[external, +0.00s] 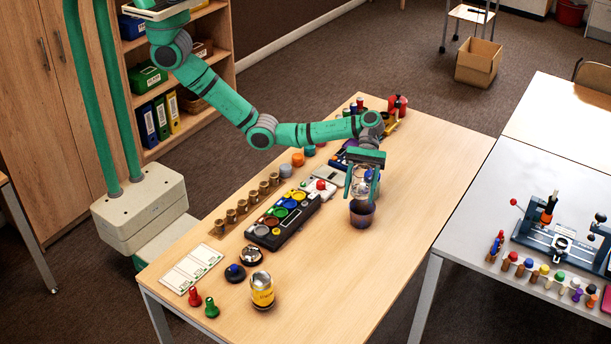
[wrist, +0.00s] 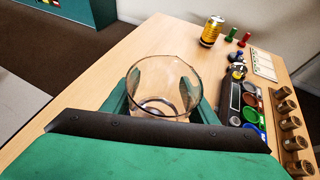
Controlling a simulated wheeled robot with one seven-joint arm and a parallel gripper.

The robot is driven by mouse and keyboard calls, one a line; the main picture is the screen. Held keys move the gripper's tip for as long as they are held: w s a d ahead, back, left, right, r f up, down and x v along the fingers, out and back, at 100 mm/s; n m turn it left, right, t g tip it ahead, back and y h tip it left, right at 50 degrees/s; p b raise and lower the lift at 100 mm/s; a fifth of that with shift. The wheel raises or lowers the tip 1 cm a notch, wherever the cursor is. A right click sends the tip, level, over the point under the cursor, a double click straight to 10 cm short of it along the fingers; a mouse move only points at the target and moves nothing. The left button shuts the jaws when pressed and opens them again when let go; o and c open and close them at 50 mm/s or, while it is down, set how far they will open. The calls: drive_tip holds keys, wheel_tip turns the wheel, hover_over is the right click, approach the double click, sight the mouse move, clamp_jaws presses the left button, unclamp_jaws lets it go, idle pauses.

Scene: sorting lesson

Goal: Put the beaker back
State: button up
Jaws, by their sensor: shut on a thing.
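The beaker (wrist: 163,82) is clear glass and sits upright between the two green fingers of my gripper (wrist: 163,95) in the wrist view. In the external view my gripper (external: 362,188) points down over the right side of the wooden table, shut on the beaker (external: 361,174). A dark purple cup (external: 362,215) stands on the table directly below the beaker. I cannot tell whether the beaker touches this cup. The fingers hide part of the beaker's sides.
The table (external: 330,285) is bare at its front right. Left of my gripper are a black tray with coloured discs (external: 283,220), a row of brown cups (external: 243,206) and a white device (external: 321,187). A yellow can (external: 262,291) stands at the near end.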

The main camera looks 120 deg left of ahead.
drive_tip(key=s+d+r, duration=0.1)
drive_tip(key=s+d, duration=0.5)
drive_tip(key=d, duration=0.6)
drive_tip(key=s+d+r, duration=0.1)
drive_tip(key=s+d, duration=0.5)
drive_tip(key=d, duration=0.6)
drive_tip(key=shift+m+g+h, duration=0.3)
drive_tip(key=shift+m+g, duration=0.1)
drive_tip(key=w+d+f, duration=0.1)
drive_tip(key=w+f, duration=0.2)
drive_tip(key=w, duration=0.1)
drive_tip(key=w+f, duration=0.3)
drive_tip(key=w, duration=0.1)
drive_tip(key=w+d+f, duration=0.1)
drive_tip(key=w+f, duration=0.2)
drive_tip(key=w, duration=0.2)
drive_tip(key=shift+d, duration=0.3)
drive_tip(key=shift+w+f, duration=0.1)
drive_tip(key=shift+f, duration=1.8)
drive_tip(key=shift+f, duration=0.15)
drive_tip(key=o, duration=1.2)
